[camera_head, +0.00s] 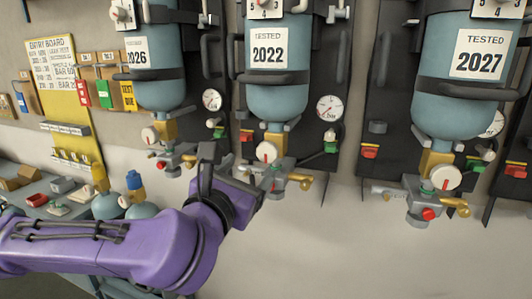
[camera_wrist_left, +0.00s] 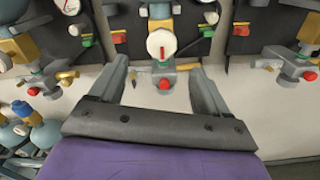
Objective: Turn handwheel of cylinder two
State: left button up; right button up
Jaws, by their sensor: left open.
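Three blue-grey cylinders hang on dark wall racks; the middle one (camera_head: 277,95) is tagged "TESTED 2022". No cylinder number is readable, so I cannot confirm which is cylinder two. Below the middle cylinder is a white round handwheel (camera_head: 267,151) with a red mark, above a grey valve block with a red knob and brass outlet. The handwheel also shows in the left wrist view (camera_wrist_left: 161,43), centred ahead between the fingers. My left gripper (camera_head: 236,178) is open and empty, just in front and left of that valve. My right gripper is not in view.
The left cylinder (camera_head: 157,80) tagged "2026" and the right cylinder (camera_head: 466,85) tagged "2027" have similar valves. Pressure gauges (camera_head: 330,108) and red switches (camera_head: 370,151) sit beside them. A bench (camera_head: 32,205) with small parts is at lower left. The wall below is clear.

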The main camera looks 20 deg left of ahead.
aim_at(265, 154)
pick_arm(q)
jog(key=w+p, duration=0.1)
jog(key=w, duration=0.2)
jog(key=w+p, duration=0.1)
jog(key=w, duration=0.2)
jog(key=w+p, duration=0.1)
jog(key=w, duration=0.3)
jog(key=shift+d+p, duration=0.25)
jog(key=shift+p, duration=0.1)
jog(key=shift+w+f, duration=0.15)
jog(key=shift+w, duration=0.15)
jog(key=c, duration=1)
